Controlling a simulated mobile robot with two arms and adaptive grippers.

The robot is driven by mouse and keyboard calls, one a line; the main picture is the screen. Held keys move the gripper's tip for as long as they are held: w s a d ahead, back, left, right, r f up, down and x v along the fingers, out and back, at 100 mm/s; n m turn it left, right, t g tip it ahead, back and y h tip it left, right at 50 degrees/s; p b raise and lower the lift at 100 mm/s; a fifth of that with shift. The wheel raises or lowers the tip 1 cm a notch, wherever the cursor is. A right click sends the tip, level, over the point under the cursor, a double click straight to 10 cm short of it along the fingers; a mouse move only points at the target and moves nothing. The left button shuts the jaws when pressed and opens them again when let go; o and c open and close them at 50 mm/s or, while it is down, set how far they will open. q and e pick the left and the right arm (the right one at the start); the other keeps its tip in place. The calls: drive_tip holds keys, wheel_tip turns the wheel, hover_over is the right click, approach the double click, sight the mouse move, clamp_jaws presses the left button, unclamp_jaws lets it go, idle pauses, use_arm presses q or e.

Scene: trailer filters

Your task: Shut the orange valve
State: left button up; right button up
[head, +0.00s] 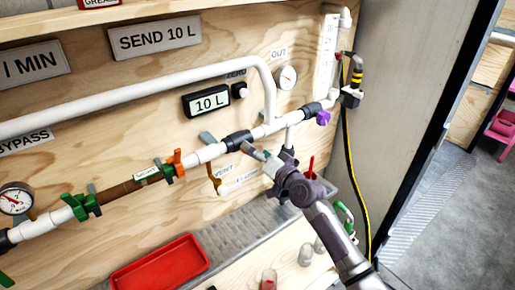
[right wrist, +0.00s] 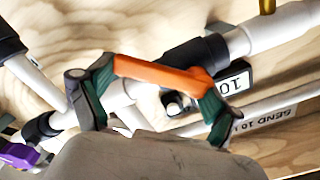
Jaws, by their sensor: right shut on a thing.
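In the head view an orange valve piece (head: 178,160) sits on the white pipe line, at the right end of a brown section and beside a green fitting (head: 166,173). My right gripper (head: 259,154) is in front of the pipe, to the right of the orange valve and past a black collar (head: 238,140). In the right wrist view an orange bar (right wrist: 158,74) spans between the green-padded fingers of the right gripper (right wrist: 157,95). The gripper is shut on that bar; whether it belongs to the valve I cannot tell. My left gripper is not in view.
A purple handle (head: 323,118) and a gauge (head: 287,77) are to the right of and above the gripper. A red tray (head: 160,268) lies below the pipe. A red-topped item (head: 311,167) stands near my right arm. A black and yellow hose (head: 354,180) hangs at right.

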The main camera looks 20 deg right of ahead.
drive_tip(key=m, duration=0.3)
drive_tip(key=a+f+m, duration=0.1)
drive_tip(key=shift+s+m, duration=0.2)
drive_tip(key=shift+m, duration=0.1)
drive_tip(key=shift+s+a+f+m+p, duration=0.15)
drive_tip(key=shift+a+m+p, duration=0.1)
drive_tip(key=shift+m, duration=0.55)
drive_tip(key=shift+a+f+m+p, duration=0.15)
drive_tip(key=shift+m+p, duration=0.15)
drive_tip(key=shift+m, duration=0.5)
drive_tip(key=shift+s+a+f+m+p, duration=0.1)
drive_tip(key=shift+a+m+p, duration=0.15)
drive_tip(key=shift+m, duration=0.55)
drive_tip(key=o, duration=1.4)
drive_tip(key=v, duration=1.2)
